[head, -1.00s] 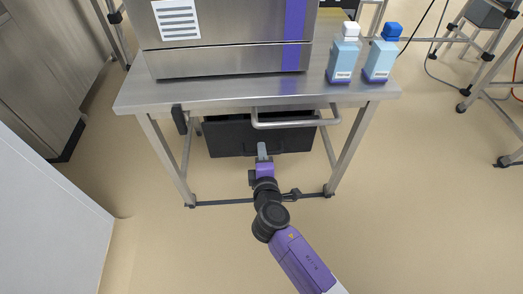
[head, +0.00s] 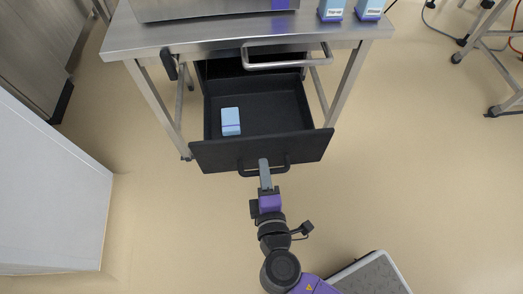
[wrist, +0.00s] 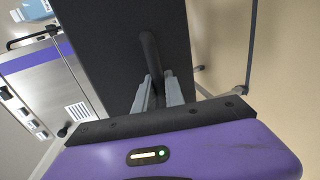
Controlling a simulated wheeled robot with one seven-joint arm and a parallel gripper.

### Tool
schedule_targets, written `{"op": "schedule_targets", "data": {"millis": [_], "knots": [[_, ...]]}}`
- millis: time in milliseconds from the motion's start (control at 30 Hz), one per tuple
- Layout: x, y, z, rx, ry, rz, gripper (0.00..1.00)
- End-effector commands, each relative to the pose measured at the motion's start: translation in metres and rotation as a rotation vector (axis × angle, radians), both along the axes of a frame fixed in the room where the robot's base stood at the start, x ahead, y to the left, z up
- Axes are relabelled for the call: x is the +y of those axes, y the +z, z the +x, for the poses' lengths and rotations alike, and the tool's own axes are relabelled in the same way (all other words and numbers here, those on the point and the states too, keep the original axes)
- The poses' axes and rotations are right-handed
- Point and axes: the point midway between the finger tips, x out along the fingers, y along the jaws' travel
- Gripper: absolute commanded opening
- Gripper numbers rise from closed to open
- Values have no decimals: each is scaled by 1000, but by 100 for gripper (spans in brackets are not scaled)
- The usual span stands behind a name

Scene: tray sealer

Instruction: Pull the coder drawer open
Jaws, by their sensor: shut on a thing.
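The coder drawer (head: 215,156) is a black drawer under the steel table, and it stands pulled out with its inside in view. A light blue box (head: 230,121) lies in its left part. The drawer's black bar handle (head: 247,171) is on the front panel. My gripper (head: 265,175) is at the middle of the handle, shut on it. In the wrist view the two grey fingers (wrist: 159,92) are on either side of the dark handle bar (wrist: 150,52), in front of the black drawer front (wrist: 105,45).
A steel bar handle (head: 285,65) juts out above the drawer. A white panel (head: 50,190) stands at left. The floor right of the drawer is clear.

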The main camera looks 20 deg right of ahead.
Motion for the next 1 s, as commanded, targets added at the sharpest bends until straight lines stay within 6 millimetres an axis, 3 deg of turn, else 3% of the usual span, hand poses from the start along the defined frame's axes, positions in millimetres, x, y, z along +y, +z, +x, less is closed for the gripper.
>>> {"op": "schedule_targets", "data": {"millis": [233,667,700,800,1000], "knots": [[8,-1,-20,2,3,1,0],[9,-1,-24,1,3,1,0],[9,-1,-23,1,3,1,18],[9,0,-23,1,3,1,36],[8,0,-23,0,1,0,36]]}}
